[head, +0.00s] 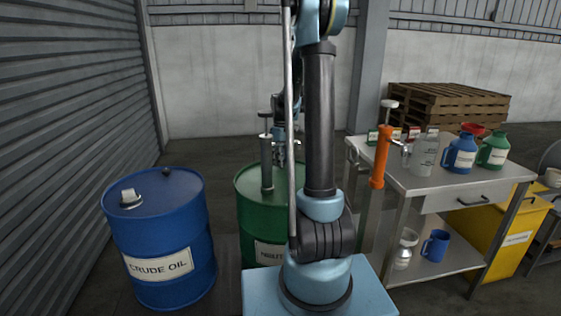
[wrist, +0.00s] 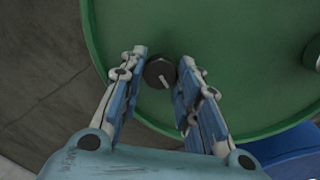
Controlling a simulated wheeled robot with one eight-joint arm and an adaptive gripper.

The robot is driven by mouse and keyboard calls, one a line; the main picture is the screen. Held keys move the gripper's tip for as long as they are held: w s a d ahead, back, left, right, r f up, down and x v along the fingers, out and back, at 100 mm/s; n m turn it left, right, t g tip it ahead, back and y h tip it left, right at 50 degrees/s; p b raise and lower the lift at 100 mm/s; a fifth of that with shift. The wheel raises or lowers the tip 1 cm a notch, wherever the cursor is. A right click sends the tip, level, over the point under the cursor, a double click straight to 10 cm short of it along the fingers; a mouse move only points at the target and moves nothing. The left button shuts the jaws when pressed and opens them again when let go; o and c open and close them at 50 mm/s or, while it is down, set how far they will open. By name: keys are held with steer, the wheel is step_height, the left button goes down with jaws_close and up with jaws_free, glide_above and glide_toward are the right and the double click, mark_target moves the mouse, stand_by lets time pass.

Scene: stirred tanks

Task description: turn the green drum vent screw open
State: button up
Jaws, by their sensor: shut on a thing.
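The green drum (head: 262,222) stands in the middle of the head view, partly hidden behind my arm. In the wrist view its green lid (wrist: 240,50) fills most of the picture. The vent screw (wrist: 160,72) is a small dark round knob with a pale line across it, near the lid's edge. My gripper (wrist: 162,75) is over the lid with one finger on each side of the knob, shut on it. In the head view my gripper (head: 281,155) is small and partly hidden by my arm, and the screw cannot be made out.
A grey pump (head: 266,160) rises from the green drum's lid, close to my gripper. A blue crude oil drum (head: 160,240) stands to the left.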

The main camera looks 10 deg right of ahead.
steer(key=o, duration=1.1)
step_height(320, 180, up, 12)
steer(key=shift+f, duration=0.1)
